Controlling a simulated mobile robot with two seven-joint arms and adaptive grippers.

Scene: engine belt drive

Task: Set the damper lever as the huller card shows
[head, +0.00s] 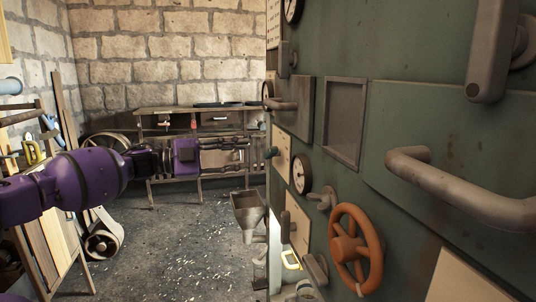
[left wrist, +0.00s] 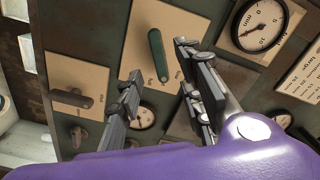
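A dark green lever (left wrist: 157,55) sits on a beige plate (left wrist: 140,22) with small markings too small to read. It runs nearly up and down in the left wrist view. In the head view its green end (head: 271,152) stands out from the panel, seen edge-on. My left gripper (head: 243,156) is open and empty in front of it. In the left wrist view the fingers (left wrist: 160,72) are spread with the lever between them in the picture, apparently apart from it. A printed card (left wrist: 303,72) shows at the right edge; its text is unreadable and I cannot tell whether it is the huller card.
The green panel (head: 400,110) carries a large grey handle (head: 455,185), an orange handwheel (head: 350,250), a gauge (head: 301,173) and other levers. A grey hopper (head: 248,208) stands below my left gripper. A workbench (head: 190,108) is at the back. The floor between is mostly clear.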

